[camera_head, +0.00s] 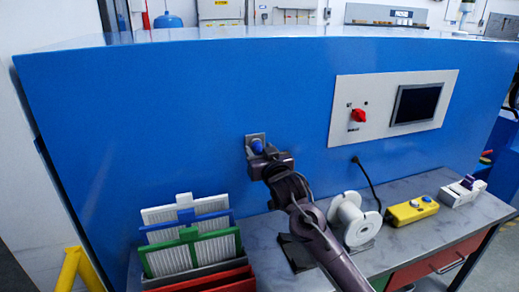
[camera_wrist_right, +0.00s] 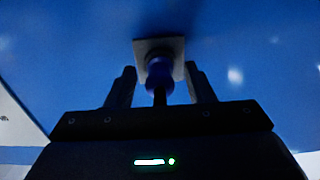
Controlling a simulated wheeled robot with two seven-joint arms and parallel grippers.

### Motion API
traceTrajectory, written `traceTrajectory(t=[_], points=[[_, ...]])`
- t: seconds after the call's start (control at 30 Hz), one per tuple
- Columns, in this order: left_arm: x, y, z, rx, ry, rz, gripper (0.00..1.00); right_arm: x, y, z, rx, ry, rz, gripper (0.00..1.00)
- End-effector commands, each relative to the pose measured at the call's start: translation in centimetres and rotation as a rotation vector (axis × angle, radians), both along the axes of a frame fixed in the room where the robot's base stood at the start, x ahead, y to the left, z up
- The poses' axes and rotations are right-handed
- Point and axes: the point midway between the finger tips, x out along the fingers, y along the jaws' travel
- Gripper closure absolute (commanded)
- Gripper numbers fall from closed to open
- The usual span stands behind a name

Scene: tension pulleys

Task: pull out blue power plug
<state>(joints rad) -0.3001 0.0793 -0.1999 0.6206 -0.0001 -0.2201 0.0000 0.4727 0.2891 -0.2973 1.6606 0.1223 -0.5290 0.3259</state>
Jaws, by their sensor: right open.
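The blue power plug (camera_head: 257,146) sits in a grey square socket plate (camera_head: 250,138) on the front of the blue cabinet. In the right wrist view the plug (camera_wrist_right: 159,76) stands out from the pale plate (camera_wrist_right: 173,45), with a dark cord or stem below it. My right gripper (camera_head: 259,156) is at the plug in the head view. In the wrist view its two fingers (camera_wrist_right: 160,80) are open, one on each side of the plug, with gaps visible. My left gripper is not in view.
A control panel with a red knob (camera_head: 358,116) and dark screen (camera_head: 415,104) is to the right. On the bench are filter-like panels (camera_head: 188,239), a white spool (camera_head: 353,219), a yellow control box (camera_head: 411,211) and a small white-purple device (camera_head: 462,191). A black cable (camera_head: 369,182) hangs from the cabinet.

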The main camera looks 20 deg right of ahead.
Motion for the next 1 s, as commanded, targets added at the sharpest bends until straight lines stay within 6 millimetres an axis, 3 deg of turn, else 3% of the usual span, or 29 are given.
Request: traceTrajectory(t=[1.0], points=[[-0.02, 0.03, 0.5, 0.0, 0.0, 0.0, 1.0, -0.02, -0.01, 0.01, 0.0, 0.001, 0.0, 0.52]])
